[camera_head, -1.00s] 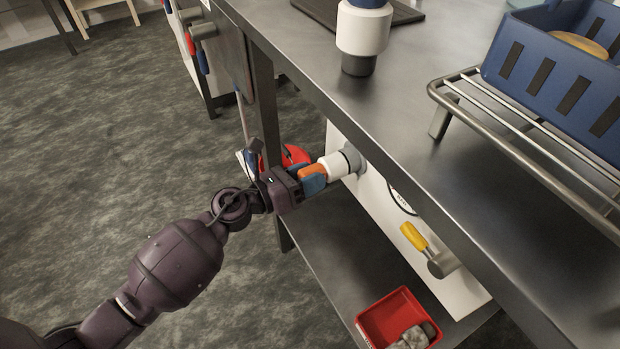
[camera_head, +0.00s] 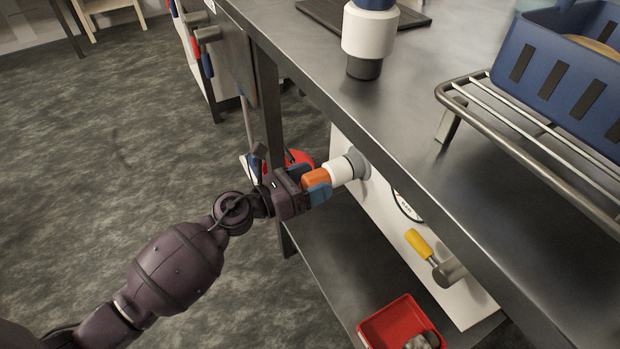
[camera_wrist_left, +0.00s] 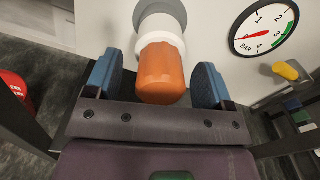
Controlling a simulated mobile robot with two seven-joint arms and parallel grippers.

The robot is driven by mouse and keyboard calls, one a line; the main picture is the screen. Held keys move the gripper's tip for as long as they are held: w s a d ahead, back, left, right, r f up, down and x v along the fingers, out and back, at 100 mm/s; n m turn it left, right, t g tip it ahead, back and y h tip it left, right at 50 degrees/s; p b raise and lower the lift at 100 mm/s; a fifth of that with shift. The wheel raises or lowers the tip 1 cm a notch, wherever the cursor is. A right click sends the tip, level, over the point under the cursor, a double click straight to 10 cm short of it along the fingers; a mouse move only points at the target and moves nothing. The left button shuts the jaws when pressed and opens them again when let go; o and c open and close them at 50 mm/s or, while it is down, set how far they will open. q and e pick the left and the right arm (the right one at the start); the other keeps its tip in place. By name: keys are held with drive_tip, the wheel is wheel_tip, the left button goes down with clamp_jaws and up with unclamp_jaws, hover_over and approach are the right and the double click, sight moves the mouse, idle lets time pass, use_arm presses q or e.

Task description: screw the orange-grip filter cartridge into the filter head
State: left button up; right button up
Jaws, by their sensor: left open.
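The filter cartridge has an orange grip (camera_head: 315,178) and a white body (camera_head: 340,171). Its white end meets the grey filter head (camera_head: 355,163) on the white panel under the bench top; how deep it sits I cannot tell. In the left wrist view the orange grip (camera_wrist_left: 160,74) points toward me, with the grey head (camera_wrist_left: 160,13) behind it. My left gripper (camera_head: 318,184) is open. Its blue fingers stand on both sides of the orange grip, with gaps visible in the left wrist view (camera_wrist_left: 155,82). My right gripper is not in view.
A pressure gauge (camera_wrist_left: 264,28) and a yellow-handled valve (camera_head: 420,243) are on the panel (camera_head: 385,215) beside the head. A red bin (camera_head: 385,325) stands on the lower shelf. A wire rack (camera_head: 500,127) with a blue crate (camera_head: 555,75) and a white-and-blue container (camera_head: 369,32) stand on the bench top.

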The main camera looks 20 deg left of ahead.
use_arm(q)
drive_tip(key=shift+f, duration=0.4)
drive_tip(key=v, duration=1)
drive_tip(key=shift+s+a+r+p, duration=0.3)
drive_tip(key=shift+r+p, duration=0.15)
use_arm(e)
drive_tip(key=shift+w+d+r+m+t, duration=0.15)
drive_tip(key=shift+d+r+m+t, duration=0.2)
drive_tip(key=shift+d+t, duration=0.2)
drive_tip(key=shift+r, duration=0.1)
use_arm(q)
drive_tip(key=s+a+r+n+t+y+p, duration=0.4)
drive_tip(key=s+r+n+y+p, duration=0.6)
drive_tip(key=n, duration=1.2)
drive_tip(key=s+d+n+g+y+p, duration=0.1)
drive_tip(key=s+n+g+p, duration=0.6)
drive_tip(key=s+n+p, duration=0.6)
drive_tip(key=s+n, duration=0.4)
drive_tip(key=s, duration=0.5)
drive_tip(key=shift+d+r+n, duration=0.2)
drive_tip(key=shift+d+n, duration=0.15)
drive_tip(key=shift+n, duration=0.05)
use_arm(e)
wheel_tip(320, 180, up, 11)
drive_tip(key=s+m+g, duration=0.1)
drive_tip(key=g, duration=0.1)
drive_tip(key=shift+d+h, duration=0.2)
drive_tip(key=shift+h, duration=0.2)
